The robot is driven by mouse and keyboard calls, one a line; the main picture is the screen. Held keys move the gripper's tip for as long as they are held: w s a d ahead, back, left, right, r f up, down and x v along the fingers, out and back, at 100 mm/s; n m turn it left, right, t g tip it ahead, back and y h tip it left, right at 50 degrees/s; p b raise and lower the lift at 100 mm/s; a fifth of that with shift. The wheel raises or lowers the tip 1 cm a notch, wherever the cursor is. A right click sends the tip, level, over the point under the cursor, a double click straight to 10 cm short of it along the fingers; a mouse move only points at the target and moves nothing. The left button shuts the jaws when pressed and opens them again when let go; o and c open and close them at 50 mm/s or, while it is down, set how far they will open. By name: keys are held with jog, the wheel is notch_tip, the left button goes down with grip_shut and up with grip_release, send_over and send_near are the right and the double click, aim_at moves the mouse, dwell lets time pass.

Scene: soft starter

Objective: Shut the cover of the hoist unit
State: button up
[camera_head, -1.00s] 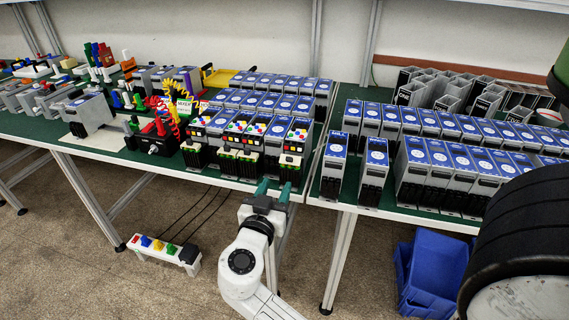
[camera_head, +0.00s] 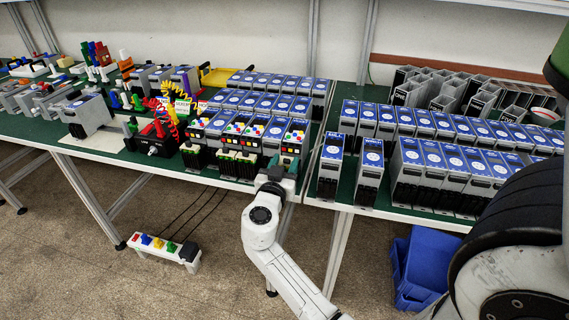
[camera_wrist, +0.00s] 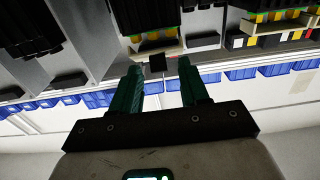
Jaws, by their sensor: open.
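No label that I can read names the hoist unit. Grey units with blue tops and round white labels stand in rows on the green bench. The front ones in the middle have coloured buttons and dark lower parts, such as the rightmost unit (camera_head: 297,138). My gripper (camera_head: 278,168) is at the bench's front edge, just in front of that unit, partly hiding its lower part. In the wrist view my two green fingers (camera_wrist: 160,72) are apart. A small dark square tab (camera_wrist: 157,62) shows between their tips; I cannot tell whether they touch it.
Grey units (camera_head: 330,165) stand to the right beyond a gap between the benches. A red-black device (camera_head: 153,138) with coiled cords is at left. A power strip (camera_head: 160,247) and a blue bin (camera_head: 428,265) are on the floor. The floor in front is otherwise clear.

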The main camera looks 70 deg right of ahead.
grip_shut()
dwell(0.3)
jog(key=shift+r, duration=0.15)
